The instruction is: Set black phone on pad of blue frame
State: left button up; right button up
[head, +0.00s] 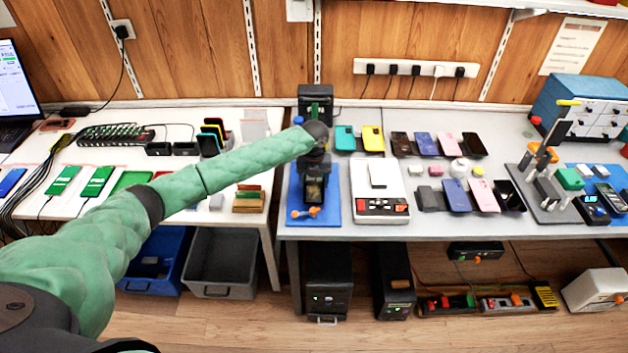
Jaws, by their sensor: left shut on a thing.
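My left arm reaches in from the left, and my left gripper (316,168) is over the blue frame (333,208) on the right-hand table. The gripper points down and is shut on a dark, upright thing that looks like the black phone (313,189). The wrist and fingers hide part of the phone and the pad, so I cannot tell whether the phone touches the pad. An orange-handled part (305,213) sits at the frame's front edge. My right gripper is not in view.
A white scale (381,206) with a pale phone on it stands just right of the frame. A black upright device (316,95) stands behind. Several phones lie farther right. A wooden rack (249,200) is on the left table, across a gap.

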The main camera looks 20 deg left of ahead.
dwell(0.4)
pick_arm(q)
jog(key=o, duration=1.4)
jog(key=shift+r+p, duration=0.6)
jog(key=shift+r, duration=0.05)
notch_tip(320, 180, up, 7)
jog(key=p, duration=0.5)
dwell(0.8)
